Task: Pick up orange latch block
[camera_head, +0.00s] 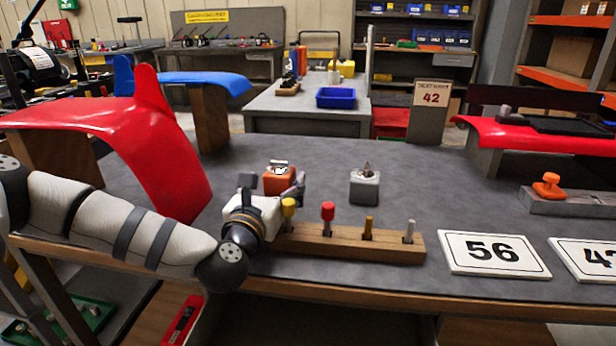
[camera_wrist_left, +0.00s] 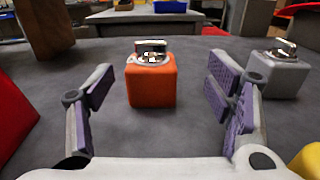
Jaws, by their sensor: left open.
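The orange latch block (camera_head: 279,181) stands on the grey bench top, with a shiny metal latch on its top. In the left wrist view the orange latch block (camera_wrist_left: 151,82) is upright between and just beyond the fingers. My left gripper (camera_head: 272,183) is low over the bench, open and empty; its purple-padded fingers (camera_wrist_left: 162,100) are apart from the block on both sides. In the head view the gripper partly hides the block. My right gripper does not show.
A grey latch block (camera_head: 365,187) stands to the right. A wooden rack (camera_head: 335,243) with several coloured tools lies in front. A red curved panel (camera_head: 135,140) is on the left. Number plate 56 (camera_head: 492,254) lies at the right. Bare bench lies behind the blocks.

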